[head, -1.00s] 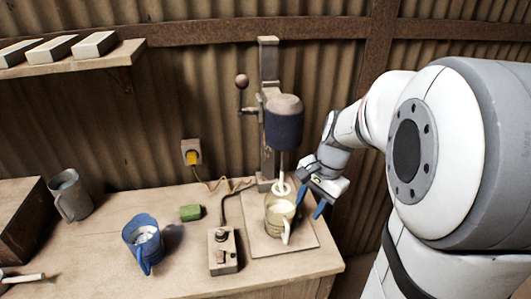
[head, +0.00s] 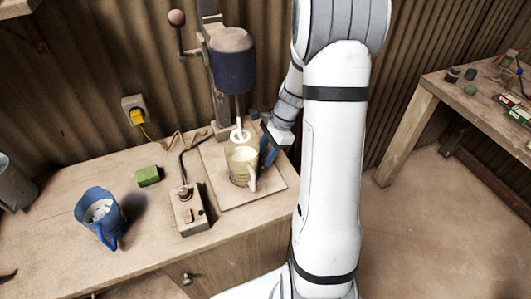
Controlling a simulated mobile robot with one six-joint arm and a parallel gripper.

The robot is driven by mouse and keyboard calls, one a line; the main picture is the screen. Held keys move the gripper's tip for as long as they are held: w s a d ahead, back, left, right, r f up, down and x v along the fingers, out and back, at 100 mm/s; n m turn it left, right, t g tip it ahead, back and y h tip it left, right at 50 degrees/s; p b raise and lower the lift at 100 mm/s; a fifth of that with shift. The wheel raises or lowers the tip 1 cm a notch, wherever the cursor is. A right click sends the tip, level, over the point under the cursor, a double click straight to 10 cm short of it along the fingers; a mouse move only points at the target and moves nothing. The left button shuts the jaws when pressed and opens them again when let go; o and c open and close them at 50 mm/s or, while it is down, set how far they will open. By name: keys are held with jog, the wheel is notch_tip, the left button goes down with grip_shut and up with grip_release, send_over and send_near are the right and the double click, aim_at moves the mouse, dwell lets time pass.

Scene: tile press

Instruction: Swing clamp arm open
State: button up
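A bench stand (head: 222,105) with a dark blue motor head (head: 234,72) stands against the wall. A ball-knobbed lever (head: 178,32) sticks out at its left. A thin shaft with a white ring (head: 240,136) hangs from the head into a yellowish cup (head: 241,166) with a pale handle, on a flat base board (head: 225,201). I cannot make out a part that is clearly a clamp arm. My gripper (head: 268,148), with blue fingers, is just right of the cup, partly behind it. I cannot tell if it touches the cup or how far its fingers are apart.
A switch box (head: 188,210), a green block (head: 148,176) and a blue mug (head: 101,214) stand on the bench (head: 140,248) left of the board. A cable runs to a wall socket (head: 134,110). Another table (head: 455,110) with small items stands at right; floor between is clear.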

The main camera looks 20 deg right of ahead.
jog(key=shift+a+f, duration=0.2)
jog(key=shift+f, duration=0.2)
jog(key=shift+c, duration=0.2)
grip_shut()
